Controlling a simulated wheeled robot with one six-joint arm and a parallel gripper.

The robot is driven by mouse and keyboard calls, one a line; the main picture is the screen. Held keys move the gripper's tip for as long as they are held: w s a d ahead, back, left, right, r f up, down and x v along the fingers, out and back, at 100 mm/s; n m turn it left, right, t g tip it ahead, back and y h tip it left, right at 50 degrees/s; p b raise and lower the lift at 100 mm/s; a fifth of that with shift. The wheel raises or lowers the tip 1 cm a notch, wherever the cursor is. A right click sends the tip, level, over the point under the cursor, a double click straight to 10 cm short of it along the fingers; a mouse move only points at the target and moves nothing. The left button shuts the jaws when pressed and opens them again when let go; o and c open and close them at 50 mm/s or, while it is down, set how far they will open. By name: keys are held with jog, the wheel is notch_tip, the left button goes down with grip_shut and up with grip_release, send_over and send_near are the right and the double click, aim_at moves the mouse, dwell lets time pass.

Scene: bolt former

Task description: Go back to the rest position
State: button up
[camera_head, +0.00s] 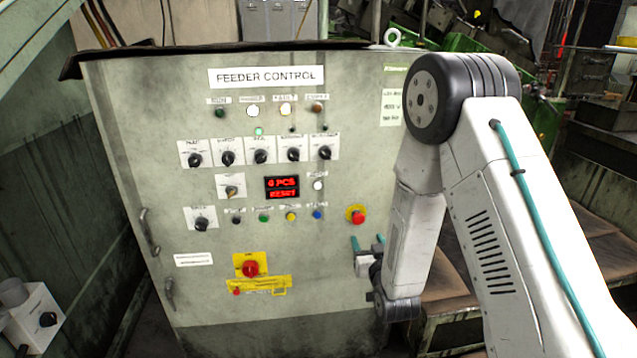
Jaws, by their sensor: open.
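My gripper (367,243) is at the end of my white arm, low in front of the right part of the feeder control cabinet (130,130). Its two teal fingers point up and stand apart, with nothing seen between them. The arm comes in from the lower right, bends at a dark round joint at the top, and hangs down to the gripper. A red emergency button (358,217) on a yellow base is just above the fingers; I cannot tell the gap in depth. The display (282,187) reads "0 PCS" and "RESET" in red.
The cabinet has several black knobs (260,156), small coloured buttons (264,218) and a red rotary switch (251,268) on yellow. A white box (35,320) stands at the lower left. Green machinery (470,45) and a brown bench (450,280) lie behind my arm at right.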

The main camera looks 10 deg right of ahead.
notch_tip(320, 180, down, 8)
jog(key=s+g, duration=0.3)
jog(key=g, duration=0.2)
jog(key=s+g, duration=0.6)
jog(key=s+d+r+g, duration=0.3)
jog(key=s+r+g, duration=0.2)
jog(key=s+r, duration=2.5)
jog(key=shift+d+r, duration=0.2)
jog(key=shift+r, duration=0.2)
